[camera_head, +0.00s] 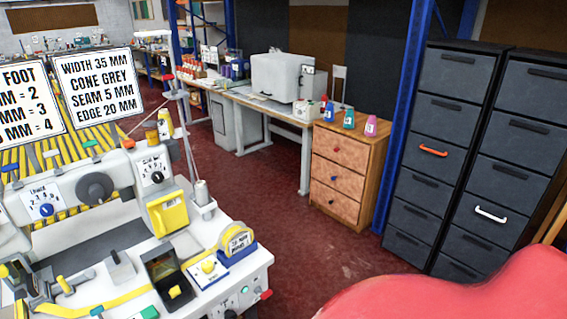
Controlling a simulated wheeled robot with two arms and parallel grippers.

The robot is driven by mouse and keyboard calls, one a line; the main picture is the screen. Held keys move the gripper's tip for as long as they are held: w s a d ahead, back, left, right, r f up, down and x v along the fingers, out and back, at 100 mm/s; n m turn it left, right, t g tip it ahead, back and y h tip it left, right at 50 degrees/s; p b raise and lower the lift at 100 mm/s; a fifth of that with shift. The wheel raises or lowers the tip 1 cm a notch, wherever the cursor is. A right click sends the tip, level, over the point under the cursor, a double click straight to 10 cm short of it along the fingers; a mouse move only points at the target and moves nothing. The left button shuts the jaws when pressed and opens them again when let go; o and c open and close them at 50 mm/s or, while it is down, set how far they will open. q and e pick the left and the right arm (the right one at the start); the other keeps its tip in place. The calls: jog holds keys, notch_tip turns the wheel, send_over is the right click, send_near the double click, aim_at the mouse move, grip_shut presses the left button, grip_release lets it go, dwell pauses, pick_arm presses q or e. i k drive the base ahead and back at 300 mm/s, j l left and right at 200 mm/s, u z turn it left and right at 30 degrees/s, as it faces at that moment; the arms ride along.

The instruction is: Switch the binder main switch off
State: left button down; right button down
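The binder (110,190), a white machine, fills the lower left. It carries a dark handwheel (95,187), a dial with a blue knob (45,206), a dial with a black knob (154,171) and a yellow panel (170,214). A yellow knob (208,267) sits on a small box on its bed. The front panel at the bottom has small controls, including a green one (245,290) and a red one (266,294). I cannot tell which control is the main switch or how it is set. Neither gripper is in view.
Two signs (97,87) with binding settings stand above the machine. A wooden drawer cabinet (345,172) with bottles on top and dark drawer cabinets (440,140) stand at right. A white-topped bench (262,104) is behind. Red floor (270,230) is clear between.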

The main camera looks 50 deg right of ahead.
aim_at(264, 295)
jog(key=z, duration=1.45)
